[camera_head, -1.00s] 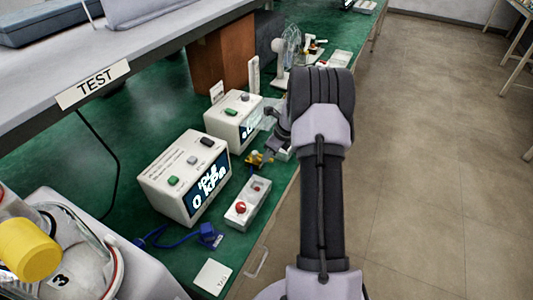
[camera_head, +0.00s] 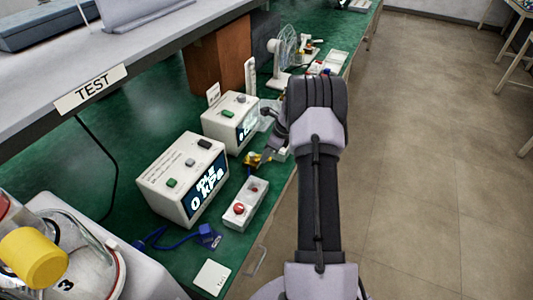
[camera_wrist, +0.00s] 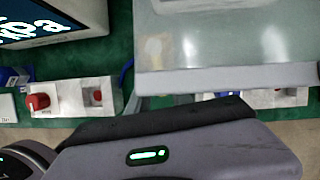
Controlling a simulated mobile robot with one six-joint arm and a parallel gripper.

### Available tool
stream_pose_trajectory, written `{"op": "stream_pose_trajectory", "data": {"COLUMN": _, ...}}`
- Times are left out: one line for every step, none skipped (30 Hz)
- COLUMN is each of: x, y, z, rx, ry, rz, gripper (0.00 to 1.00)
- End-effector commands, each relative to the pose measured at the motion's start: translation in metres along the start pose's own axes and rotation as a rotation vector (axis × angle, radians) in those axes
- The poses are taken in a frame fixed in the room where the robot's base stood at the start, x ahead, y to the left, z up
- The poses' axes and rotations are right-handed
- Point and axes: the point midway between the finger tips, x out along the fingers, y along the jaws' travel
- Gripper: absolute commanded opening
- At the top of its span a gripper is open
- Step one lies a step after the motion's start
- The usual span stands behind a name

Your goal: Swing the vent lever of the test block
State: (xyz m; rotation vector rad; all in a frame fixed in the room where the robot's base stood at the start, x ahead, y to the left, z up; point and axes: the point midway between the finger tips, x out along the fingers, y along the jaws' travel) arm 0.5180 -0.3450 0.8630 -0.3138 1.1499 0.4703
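A small brass-yellow fitting (camera_head: 255,159) sits on the green bench beside the front corner of the farther white meter box. A pale block (camera_head: 282,153) lies just right of it, mostly hidden by my arm; I cannot make out which part is the vent lever. My gripper (camera_head: 268,157) is at the brass fitting in the head view, a dark finger close to it; I cannot tell if they touch. The gap between my fingers does not show.
A white box with a red knob (camera_head: 243,203) lies nearer on the bench; it also shows in the wrist view (camera_wrist: 72,98). The near meter box (camera_head: 182,178) reads "IDLE 0 kPa". A fan (camera_head: 285,52) stands farther back. The floor (camera_head: 430,150) right of the bench is clear.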

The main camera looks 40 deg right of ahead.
Motion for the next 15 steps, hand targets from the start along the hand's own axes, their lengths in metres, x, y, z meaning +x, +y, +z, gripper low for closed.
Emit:
{"op": "stream_pose_trajectory", "data": {"x": 0.0, "y": 0.0, "z": 0.0, "rx": 0.0, "ry": 0.0, "rz": 0.0, "gripper": 0.36}}
{"op": "stream_pose_trajectory", "data": {"x": 0.0, "y": 0.0, "z": 0.0, "rx": 0.0, "ry": 0.0, "rz": 0.0, "gripper": 0.36}}
{"op": "stream_pose_trajectory", "data": {"x": 0.0, "y": 0.0, "z": 0.0, "rx": 0.0, "ry": 0.0, "rz": 0.0, "gripper": 0.36}}
{"op": "stream_pose_trajectory", "data": {"x": 0.0, "y": 0.0, "z": 0.0, "rx": 0.0, "ry": -0.001, "rz": -0.001, "gripper": 0.36}}
{"op": "stream_pose_trajectory", "data": {"x": 0.0, "y": 0.0, "z": 0.0, "rx": 0.001, "ry": -0.001, "rz": -0.001, "gripper": 0.36}}
{"op": "stream_pose_trajectory", "data": {"x": 0.0, "y": 0.0, "z": 0.0, "rx": 0.001, "ry": -0.001, "rz": -0.001, "gripper": 0.36}}
{"op": "stream_pose_trajectory", "data": {"x": 0.0, "y": 0.0, "z": 0.0, "rx": 0.001, "ry": -0.001, "rz": -0.001, "gripper": 0.36}}
{"op": "stream_pose_trajectory", "data": {"x": 0.0, "y": 0.0, "z": 0.001, "rx": 0.001, "ry": -0.001, "rz": -0.001, "gripper": 0.36}}
{"op": "stream_pose_trajectory", "data": {"x": -0.001, "y": 0.0, "z": 0.001, "rx": 0.001, "ry": -0.001, "rz": -0.001, "gripper": 0.36}}
{"op": "stream_pose_trajectory", "data": {"x": -0.002, "y": 0.0, "z": 0.001, "rx": 0.001, "ry": -0.001, "rz": -0.001, "gripper": 0.36}}
{"op": "stream_pose_trajectory", "data": {"x": -0.004, "y": -0.001, "z": 0.001, "rx": 0.001, "ry": -0.001, "rz": -0.001, "gripper": 0.36}}
{"op": "stream_pose_trajectory", "data": {"x": -0.01, "y": -0.001, "z": 0.001, "rx": 0.001, "ry": -0.001, "rz": -0.002, "gripper": 0.36}}
{"op": "stream_pose_trajectory", "data": {"x": -0.016, "y": -0.001, "z": 0.002, "rx": 0.001, "ry": -0.001, "rz": -0.002, "gripper": 0.36}}
{"op": "stream_pose_trajectory", "data": {"x": -0.023, "y": -0.001, "z": 0.002, "rx": 0.001, "ry": -0.002, "rz": -0.002, "gripper": 0.36}}
{"op": "stream_pose_trajectory", "data": {"x": -0.036, "y": -0.001, "z": 0.002, "rx": 0.001, "ry": -0.002, "rz": -0.004, "gripper": 0.36}}
